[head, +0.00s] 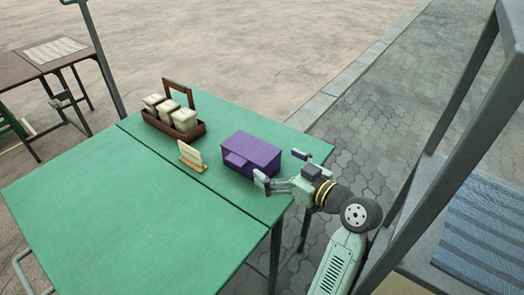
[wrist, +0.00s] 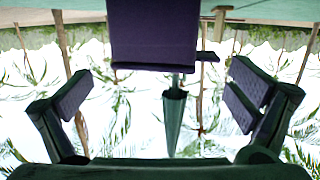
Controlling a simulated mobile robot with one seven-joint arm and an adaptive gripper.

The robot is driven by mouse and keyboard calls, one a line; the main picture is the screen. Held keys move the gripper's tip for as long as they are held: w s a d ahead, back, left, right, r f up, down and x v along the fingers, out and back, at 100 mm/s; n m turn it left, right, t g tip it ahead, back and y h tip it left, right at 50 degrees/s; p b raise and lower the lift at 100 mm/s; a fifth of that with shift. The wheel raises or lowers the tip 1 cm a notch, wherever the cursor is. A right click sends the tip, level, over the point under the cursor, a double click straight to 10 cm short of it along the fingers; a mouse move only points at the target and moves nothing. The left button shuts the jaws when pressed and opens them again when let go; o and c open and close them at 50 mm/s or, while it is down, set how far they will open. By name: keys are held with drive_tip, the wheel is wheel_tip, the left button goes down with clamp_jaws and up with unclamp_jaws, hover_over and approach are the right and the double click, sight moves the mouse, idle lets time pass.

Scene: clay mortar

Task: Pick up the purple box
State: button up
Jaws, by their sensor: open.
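The purple box (head: 250,152) sits on the green table (head: 120,215) near its right edge. It has a smaller block on its front left side. My gripper (head: 281,168) is open and empty just right of the box, with its fingers spread toward it. In the wrist view the box (wrist: 152,35) shows dark at the top centre, ahead of and between the open fingers (wrist: 165,95). The fingers do not appear to touch it.
A brown wooden caddy (head: 173,128) with several pale jars stands left of the box. A small cream card holder (head: 191,156) stands between them. The table's front left is clear. A grey metal frame (head: 440,130) stands at the right.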

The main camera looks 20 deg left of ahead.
sight(258, 152)
drive_tip(key=x, duration=0.2)
drive_tip(key=p+x, duration=0.1)
drive_tip(key=x, duration=0.1)
drive_tip(key=p+x, duration=0.1)
drive_tip(key=x, duration=0.1)
drive_tip(key=shift+a+r, duration=0.2)
drive_tip(key=shift+r, duration=0.15)
drive_tip(key=shift+w+a+f, duration=0.2)
drive_tip(key=shift+w+a, duration=0.1)
drive_tip(key=shift+a, duration=0.1)
drive_tip(key=shift+c, duration=0.5)
drive_tip(key=shift+f, duration=0.2)
drive_tip(key=c, duration=1.4)
